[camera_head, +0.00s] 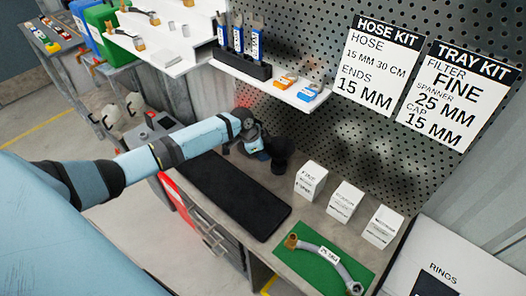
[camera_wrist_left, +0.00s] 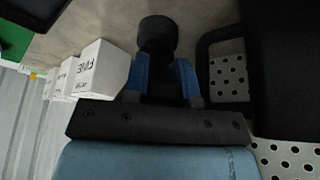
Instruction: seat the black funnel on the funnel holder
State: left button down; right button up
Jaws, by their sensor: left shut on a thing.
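My left gripper (camera_head: 266,148) is at the back of the workbench, close to the pegboard. In the left wrist view its two blue fingers (camera_wrist_left: 161,80) are shut on the black funnel (camera_wrist_left: 157,35), with a dark part between them and a round black end beyond the tips. The funnel also shows in the head view (camera_head: 281,158), low over the bench; I cannot tell whether it touches anything. A black rounded frame (camera_wrist_left: 205,62) stands right of the fingers in the wrist view, apart from the funnel; I cannot tell whether it is the funnel holder. My right gripper is not in view.
Three white labelled boxes (camera_head: 345,201) stand right of the gripper. A black mat (camera_head: 226,192) lies in front of it. A green mat (camera_head: 318,262) with a hose lies nearer.

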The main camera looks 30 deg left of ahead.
pick_arm(q)
jog(key=shift+f+b, duration=0.35)
jog(key=shift+f, duration=0.45)
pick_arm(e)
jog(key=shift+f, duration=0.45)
pick_arm(q)
jog(key=c, duration=0.9)
grip_release()
jog(key=shift+o, duration=0.2)
jog(key=shift+a+r+p, duration=0.15)
jog(key=shift+r+p, duration=0.4)
jog(key=p+v, duration=0.3)
jog(key=v, duration=0.9)
jog(key=shift+s+a+r, duration=0.15)
jog(key=shift+s+r, duration=0.05)
jog(key=shift+r, duration=0.1)
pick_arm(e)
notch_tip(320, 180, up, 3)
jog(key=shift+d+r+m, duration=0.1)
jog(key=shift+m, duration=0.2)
